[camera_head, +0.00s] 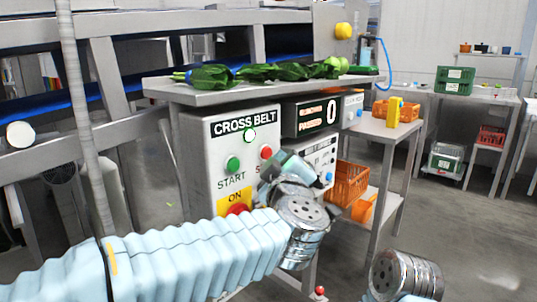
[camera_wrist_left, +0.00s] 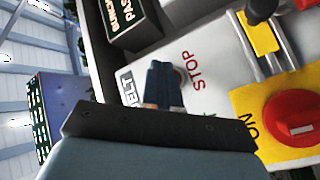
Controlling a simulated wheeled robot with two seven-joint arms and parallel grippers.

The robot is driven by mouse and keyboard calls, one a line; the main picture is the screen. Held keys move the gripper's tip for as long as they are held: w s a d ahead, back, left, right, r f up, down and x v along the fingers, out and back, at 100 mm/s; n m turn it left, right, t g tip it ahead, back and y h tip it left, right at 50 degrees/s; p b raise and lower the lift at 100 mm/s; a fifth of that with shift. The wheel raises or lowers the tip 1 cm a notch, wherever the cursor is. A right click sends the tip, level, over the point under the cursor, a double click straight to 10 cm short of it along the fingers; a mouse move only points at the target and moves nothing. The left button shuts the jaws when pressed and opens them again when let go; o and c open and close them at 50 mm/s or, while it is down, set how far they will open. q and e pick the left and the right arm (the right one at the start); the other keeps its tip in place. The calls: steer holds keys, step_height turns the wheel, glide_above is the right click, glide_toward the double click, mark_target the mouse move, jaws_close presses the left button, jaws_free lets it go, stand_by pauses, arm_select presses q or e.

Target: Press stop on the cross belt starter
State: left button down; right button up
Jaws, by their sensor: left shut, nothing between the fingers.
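My left gripper (camera_head: 284,160) is shut and empty, just right of and below STOP. In the left wrist view the shut fingers (camera_wrist_left: 163,82) lie in front of the STOP button, which shows only partly beside the tips. Contact cannot be told. My right gripper is out of view.
A red rotary switch (camera_head: 238,209) on a yellow ON plate sits below START; it also shows in the left wrist view (camera_wrist_left: 297,122). A counter display (camera_head: 311,115) reads 0. Leafy greens (camera_head: 277,72) lie on the steel table (camera_head: 215,96). An orange crate (camera_head: 347,184) stands behind my gripper.

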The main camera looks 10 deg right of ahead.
arm_select(q)
steer(key=shift+w+a, duration=0.1)
steer(key=shift+w, duration=0.05)
steer(key=shift+w+a, duration=0.2)
steer(key=shift+w+a, duration=0.3)
steer(key=shift+w, duration=0.1)
stand_by(1.0)
steer(key=shift+s+d, duration=0.1)
steer(key=shift+s+d+p, duration=0.4)
steer(key=shift+s, duration=0.2)
steer(key=shift+s+d, duration=0.1)
steer(key=s+d, duration=0.1)
steer(key=s, duration=0.1)
steer(key=s+d+p, duration=0.1)
steer(key=d, duration=0.1)
steer(key=shift+s, duration=0.4)
stand_by(0.4)
